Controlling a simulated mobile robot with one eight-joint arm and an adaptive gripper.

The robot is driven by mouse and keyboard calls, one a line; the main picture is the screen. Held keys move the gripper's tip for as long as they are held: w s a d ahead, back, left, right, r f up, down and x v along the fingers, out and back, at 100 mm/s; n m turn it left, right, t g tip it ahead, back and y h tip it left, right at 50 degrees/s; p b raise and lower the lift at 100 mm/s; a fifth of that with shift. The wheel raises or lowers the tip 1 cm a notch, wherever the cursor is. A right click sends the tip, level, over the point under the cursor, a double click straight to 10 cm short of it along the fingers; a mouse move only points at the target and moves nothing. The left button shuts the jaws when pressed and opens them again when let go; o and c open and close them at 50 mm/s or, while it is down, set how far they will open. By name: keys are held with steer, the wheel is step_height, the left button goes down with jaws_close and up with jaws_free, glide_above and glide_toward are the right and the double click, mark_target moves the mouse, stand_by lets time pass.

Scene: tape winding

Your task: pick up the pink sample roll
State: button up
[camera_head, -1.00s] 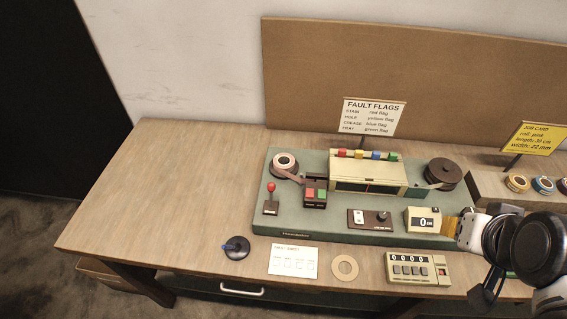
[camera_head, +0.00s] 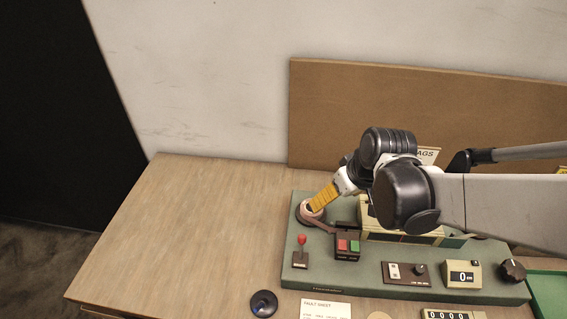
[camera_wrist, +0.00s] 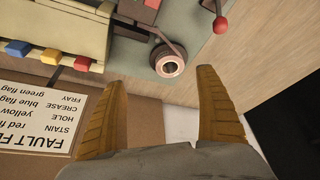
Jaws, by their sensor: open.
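A pinkish roll (camera_head: 304,212) with a dark core sits on the left end of the green machine base (camera_head: 400,283), a strip of tape running from it. The roll also shows in the wrist view (camera_wrist: 158,60), seen from above, just beyond and between the fingertips. My gripper (camera_head: 315,207) comes in from the upper right with its yellow-orange fingers at the roll in the head view. The wrist view shows the fingers (camera_wrist: 161,77) wide apart and nothing held. I cannot tell how high the tips are above the roll. My gripper and arm hide part of the machine.
A red-knobbed lever (camera_head: 301,242) and a box with red and green buttons (camera_head: 347,244) stand close to the roll. The fault flags sign (camera_wrist: 42,118) and coloured flag blocks (camera_wrist: 50,54) are near my left finger in the wrist view. The left of the table (camera_head: 190,235) is clear.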

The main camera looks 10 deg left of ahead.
steer(key=shift+n, duration=0.4)
steer(key=w+a+f, duration=0.1)
steer(key=f, duration=0.1)
steer(key=a+f+b, duration=0.1)
steer(key=f, duration=0.1)
steer(key=w+a+f+b, duration=0.1)
steer(key=f, duration=0.1)
steer(key=shift+w+a+f, duration=0.2)
steer(key=shift+w+a, duration=0.15)
steer(key=b+x, duration=0.3)
steer(key=x, duration=0.2)
steer(key=shift+w+a+f, duration=0.15)
steer(key=shift+a, duration=0.1)
steer(key=c, duration=1.1)
